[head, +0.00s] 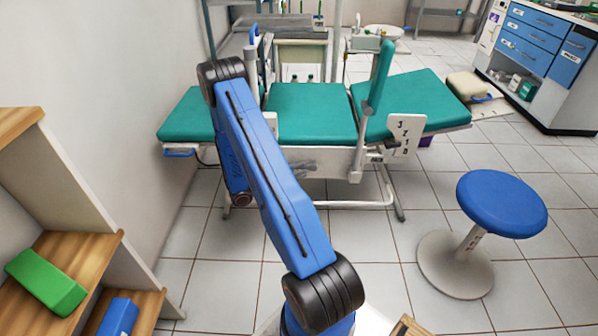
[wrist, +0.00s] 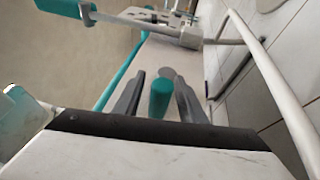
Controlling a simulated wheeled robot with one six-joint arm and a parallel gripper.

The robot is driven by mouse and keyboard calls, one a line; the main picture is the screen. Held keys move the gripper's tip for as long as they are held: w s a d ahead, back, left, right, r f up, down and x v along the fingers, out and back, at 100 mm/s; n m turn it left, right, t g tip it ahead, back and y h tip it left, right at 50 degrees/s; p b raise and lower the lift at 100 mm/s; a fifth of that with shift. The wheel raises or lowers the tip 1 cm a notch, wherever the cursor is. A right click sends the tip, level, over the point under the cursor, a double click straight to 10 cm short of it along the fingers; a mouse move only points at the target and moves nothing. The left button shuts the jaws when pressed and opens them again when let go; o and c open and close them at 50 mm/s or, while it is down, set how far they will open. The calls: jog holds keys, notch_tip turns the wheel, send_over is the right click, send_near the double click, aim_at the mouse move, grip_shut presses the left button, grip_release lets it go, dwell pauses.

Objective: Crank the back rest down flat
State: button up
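The dental chair stands across the middle of the head view, with a flat teal seat cushion (head: 312,115). In the wrist view a short teal cylinder, apparently the crank grip (wrist: 160,100), stands between the two dark fingers of my gripper (wrist: 158,95). The fingers are apart, with a gap visible at least on the left of the grip; contact on the right is unclear. My blue arm hides the gripper and crank in the head view.
A blue stool (head: 502,205) stands at the right. A wooden shelf (head: 75,255) with a green box (head: 46,283) is at the left. A teal upright pad (head: 379,78) rises beside the seat. A blue-drawered cabinet (head: 545,60) is at back right. Tiled floor before the chair is clear.

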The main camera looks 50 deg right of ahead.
jog(key=shift+d, duration=0.15)
jog(key=shift+c, duration=0.2)
grip_shut()
jog(key=shift+w+r, duration=0.1)
jog(key=shift+r, duration=0.05)
